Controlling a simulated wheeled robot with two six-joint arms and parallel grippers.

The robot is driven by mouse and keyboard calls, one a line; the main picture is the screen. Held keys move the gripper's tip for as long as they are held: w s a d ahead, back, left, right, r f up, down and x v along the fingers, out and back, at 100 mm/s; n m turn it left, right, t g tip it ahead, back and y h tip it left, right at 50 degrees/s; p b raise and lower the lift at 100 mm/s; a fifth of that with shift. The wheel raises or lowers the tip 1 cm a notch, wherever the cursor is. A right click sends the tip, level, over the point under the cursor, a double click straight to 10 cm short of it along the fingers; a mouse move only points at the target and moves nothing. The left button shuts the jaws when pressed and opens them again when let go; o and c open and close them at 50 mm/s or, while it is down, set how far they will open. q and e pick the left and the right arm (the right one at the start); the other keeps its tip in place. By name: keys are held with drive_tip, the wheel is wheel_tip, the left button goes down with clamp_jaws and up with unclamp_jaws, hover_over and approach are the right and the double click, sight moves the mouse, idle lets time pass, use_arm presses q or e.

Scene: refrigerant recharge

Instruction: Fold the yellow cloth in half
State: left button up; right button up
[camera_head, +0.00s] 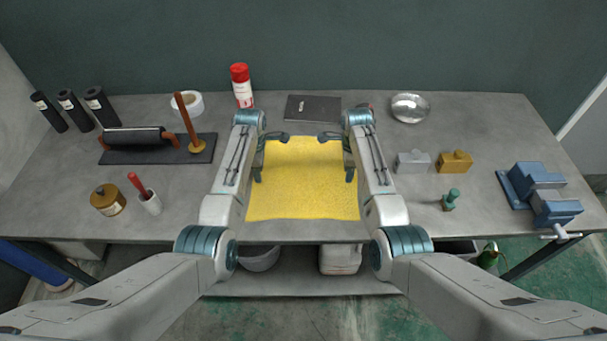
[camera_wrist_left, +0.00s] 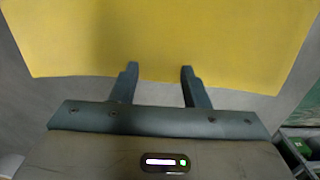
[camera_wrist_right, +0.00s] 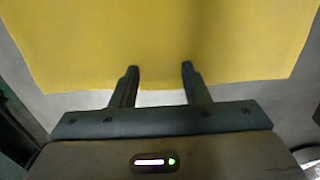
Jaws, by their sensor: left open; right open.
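The yellow cloth (camera_head: 303,195) lies spread flat on the middle of the grey table, with its front edge near the table's front edge. My left gripper (camera_head: 270,158) is open over the left part of the cloth. My right gripper (camera_head: 337,158) is open over the right part. My forearms cover parts of the cloth's left and right sides. In the left wrist view the cloth (camera_wrist_left: 160,40) fills the upper part, and the open fingertips overlap one edge. In the right wrist view the cloth (camera_wrist_right: 160,40) looks much the same. Nothing is between either pair of fingers.
A red-capped can (camera_head: 242,88), a dark flat plate (camera_head: 313,107) and a silver bowl (camera_head: 410,108) stand behind. A roller on a black mat (camera_head: 200,150) is at left. Grey and yellow blocks (camera_head: 455,162), a green-topped piece (camera_head: 450,200) and a blue vise (camera_head: 540,190) are at right.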

use_arm(q)
drive_tip(key=shift+s+d+f, duration=0.1)
use_arm(e)
drive_tip(key=shift+s+d, duration=0.1)
use_arm(q)
drive_tip(key=shift+f, duration=0.15)
use_arm(e)
drive_tip(key=shift+f, duration=0.2)
use_arm(q)
drive_tip(key=shift+c, duration=0.9)
use_arm(e)
drive_tip(key=shift+r, duration=0.1)
drive_tip(key=shift+c, duration=0.9)
use_arm(q)
clamp_jaws()
use_arm(e)
drive_tip(key=shift+s, duration=0.1)
clamp_jaws()
